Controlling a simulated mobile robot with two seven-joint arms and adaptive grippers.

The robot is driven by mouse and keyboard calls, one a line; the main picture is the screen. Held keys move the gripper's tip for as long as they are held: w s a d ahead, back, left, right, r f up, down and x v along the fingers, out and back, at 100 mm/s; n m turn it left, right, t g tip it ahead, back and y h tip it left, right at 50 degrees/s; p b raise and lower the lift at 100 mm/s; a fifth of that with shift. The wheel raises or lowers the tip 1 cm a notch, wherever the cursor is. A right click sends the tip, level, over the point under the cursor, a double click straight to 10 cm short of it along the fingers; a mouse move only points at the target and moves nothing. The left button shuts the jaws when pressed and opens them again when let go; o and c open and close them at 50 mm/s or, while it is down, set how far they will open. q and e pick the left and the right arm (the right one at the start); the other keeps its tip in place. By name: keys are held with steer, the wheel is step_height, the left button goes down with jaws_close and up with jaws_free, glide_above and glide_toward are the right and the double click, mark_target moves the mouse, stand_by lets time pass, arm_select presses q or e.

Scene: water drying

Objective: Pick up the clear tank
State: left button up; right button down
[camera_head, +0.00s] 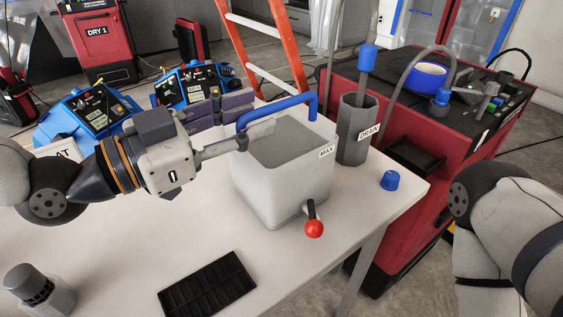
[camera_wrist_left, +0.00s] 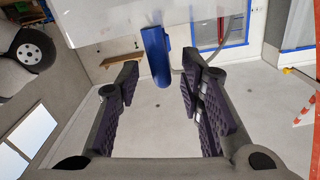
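The clear tank (camera_head: 290,185) stands upright on the white table, pale and squarish, with a MAX label, grey contents and a blue handle (camera_head: 278,104) arching over its top. A red-balled lever (camera_head: 314,228) sticks out low on its front. My left gripper (camera_head: 240,122) is at the tank's upper left, beside the left end of the handle. In the left wrist view, the blue handle (camera_wrist_left: 157,55) shows in the gap between the widely parted fingers (camera_wrist_left: 160,95), touching neither. The left gripper is open and empty. My right arm shows at the right edge; its gripper is out of view.
A grey DRAIN cylinder (camera_head: 356,130) with a blue-topped rod stands close behind the tank's right side. A blue cap (camera_head: 390,180), a black tray (camera_head: 206,286) and a grey bottle (camera_head: 40,290) are on the table (camera_head: 130,240). A red cart (camera_head: 450,150) adjoins it.

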arm_select(q)
steer(key=x, duration=0.6)
steer(key=shift+w+a+f, duration=0.1)
steer(key=shift+a, duration=0.05)
jaws_close()
steer(key=shift+r, duration=0.3)
